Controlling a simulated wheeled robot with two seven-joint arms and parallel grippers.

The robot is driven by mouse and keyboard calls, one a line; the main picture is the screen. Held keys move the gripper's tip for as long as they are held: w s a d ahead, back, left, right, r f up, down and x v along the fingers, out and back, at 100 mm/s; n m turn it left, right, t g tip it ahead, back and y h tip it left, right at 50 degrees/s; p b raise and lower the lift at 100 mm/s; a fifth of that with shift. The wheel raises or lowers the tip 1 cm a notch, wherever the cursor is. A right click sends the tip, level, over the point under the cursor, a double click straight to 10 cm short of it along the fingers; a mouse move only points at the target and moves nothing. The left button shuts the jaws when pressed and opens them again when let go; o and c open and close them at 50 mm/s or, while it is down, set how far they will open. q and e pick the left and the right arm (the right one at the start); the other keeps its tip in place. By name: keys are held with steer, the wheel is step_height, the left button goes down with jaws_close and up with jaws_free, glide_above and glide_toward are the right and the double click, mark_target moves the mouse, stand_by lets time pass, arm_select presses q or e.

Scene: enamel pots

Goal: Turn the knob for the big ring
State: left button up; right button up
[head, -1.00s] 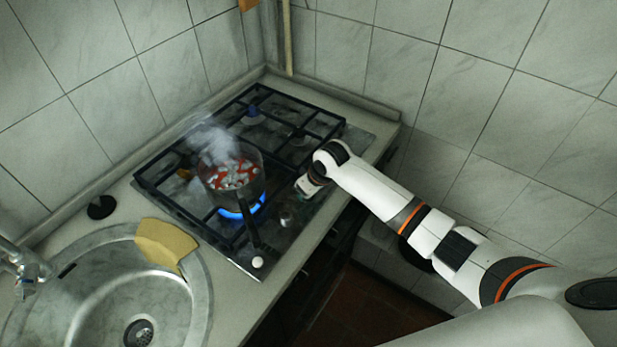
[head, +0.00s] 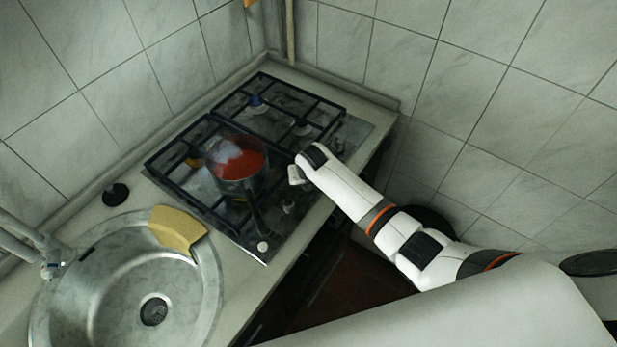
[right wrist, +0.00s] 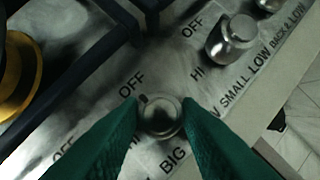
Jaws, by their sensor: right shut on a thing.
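In the right wrist view, a round metal knob (right wrist: 160,120) stands beside the printed word BIG, with OFF and HI also printed around it. My right gripper (right wrist: 160,106) is shut on this knob, one green finger on each side. A small dark mark at the knob's upper left edge faces OFF. In the head view my right gripper (head: 297,175) is at the hob's right edge; its fingertips are hard to make out. A pot of red food (head: 240,160) stands on the hob (head: 225,222), with a little steam and no blue flame visible under it. My left gripper is not in view.
A second knob (right wrist: 233,40) is near the label SMALL in the right wrist view. The pot's dark handle (head: 254,218) reaches toward the hob's front edge. A sink (head: 110,285) with a yellow cloth (head: 178,230) on its rim is at the left.

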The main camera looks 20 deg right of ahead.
stand_by(0.4)
steer(key=o, duration=1)
steer(key=shift+r, duration=0.15)
steer(key=v, duration=1.1)
steer(key=shift+s+r+b, duration=0.2)
steer(key=shift+r+b, duration=0.1)
steer(key=shift+b, duration=0.1)
